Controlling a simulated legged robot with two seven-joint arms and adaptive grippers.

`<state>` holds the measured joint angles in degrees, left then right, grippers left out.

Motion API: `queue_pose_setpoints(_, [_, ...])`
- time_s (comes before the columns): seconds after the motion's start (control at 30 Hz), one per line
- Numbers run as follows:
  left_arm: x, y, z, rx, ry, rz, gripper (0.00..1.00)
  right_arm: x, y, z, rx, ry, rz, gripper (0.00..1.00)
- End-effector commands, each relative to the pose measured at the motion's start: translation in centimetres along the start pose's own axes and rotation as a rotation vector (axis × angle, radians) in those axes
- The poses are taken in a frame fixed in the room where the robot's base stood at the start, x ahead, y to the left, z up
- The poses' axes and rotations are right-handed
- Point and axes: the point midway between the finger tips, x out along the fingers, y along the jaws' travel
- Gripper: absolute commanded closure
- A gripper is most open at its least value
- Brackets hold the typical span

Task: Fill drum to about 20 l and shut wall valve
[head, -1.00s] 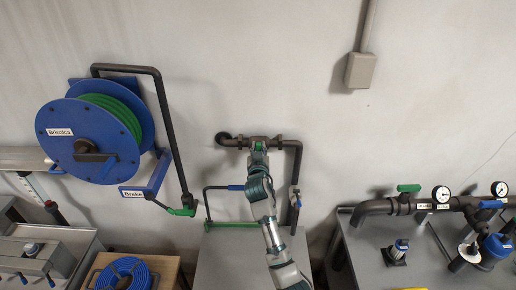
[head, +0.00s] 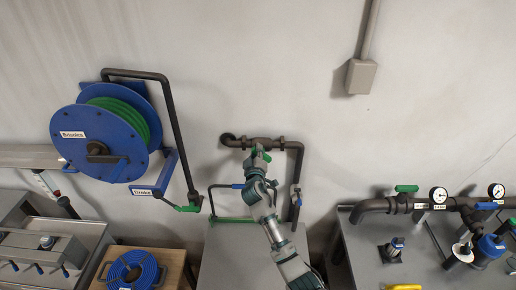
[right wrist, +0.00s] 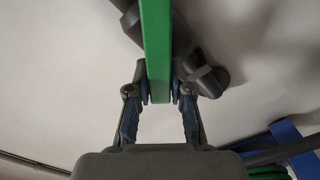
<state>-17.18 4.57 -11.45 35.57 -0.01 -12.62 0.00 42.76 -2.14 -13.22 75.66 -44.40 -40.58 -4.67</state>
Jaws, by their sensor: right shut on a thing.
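The wall valve's dark pipe (head: 290,146) runs along the wall in the middle of the head view. My right gripper (head: 259,159) is at the valve, and a green handle (head: 265,156) shows there. In the right wrist view, my right gripper (right wrist: 160,98) is shut on the green handle (right wrist: 156,45), a flat bar between its fingers. Dark pipe (right wrist: 203,75) shows behind it. I cannot make out a drum or a litre reading. My left gripper is not in view.
A blue hose reel (head: 75,150) with green hose is on the wall at left. A grey bench (head: 350,255) with gauges and a pipe is at right. A blue coil (head: 122,270) lies at the bottom left.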

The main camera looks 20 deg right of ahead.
Motion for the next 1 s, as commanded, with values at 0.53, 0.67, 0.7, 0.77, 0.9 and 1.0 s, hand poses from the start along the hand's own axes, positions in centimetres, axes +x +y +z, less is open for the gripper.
queue_pose_setpoints(0.53, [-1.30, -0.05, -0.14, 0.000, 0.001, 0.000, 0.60, -0.03, -0.93, 0.17, -0.226, -0.001, -0.005, 1.00])
queue_pose_setpoints(0.67, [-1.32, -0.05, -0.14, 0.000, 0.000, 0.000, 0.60, -0.04, -0.98, 0.20, -0.235, -0.001, -0.005, 1.00])
queue_pose_setpoints(0.7, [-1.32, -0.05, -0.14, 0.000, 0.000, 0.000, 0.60, -0.04, -0.99, 0.21, -0.236, -0.001, -0.006, 1.00])
queue_pose_setpoints(0.77, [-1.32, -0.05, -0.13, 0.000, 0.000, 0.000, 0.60, -0.04, -1.01, 0.22, -0.237, -0.001, -0.006, 1.00])
queue_pose_setpoints(0.9, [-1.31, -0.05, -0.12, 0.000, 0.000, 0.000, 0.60, -0.04, -1.03, 0.23, -0.236, -0.001, -0.006, 1.00])
queue_pose_setpoints(1.0, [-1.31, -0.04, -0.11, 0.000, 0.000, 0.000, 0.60, -0.04, -1.04, 0.23, -0.235, -0.001, -0.006, 0.77])
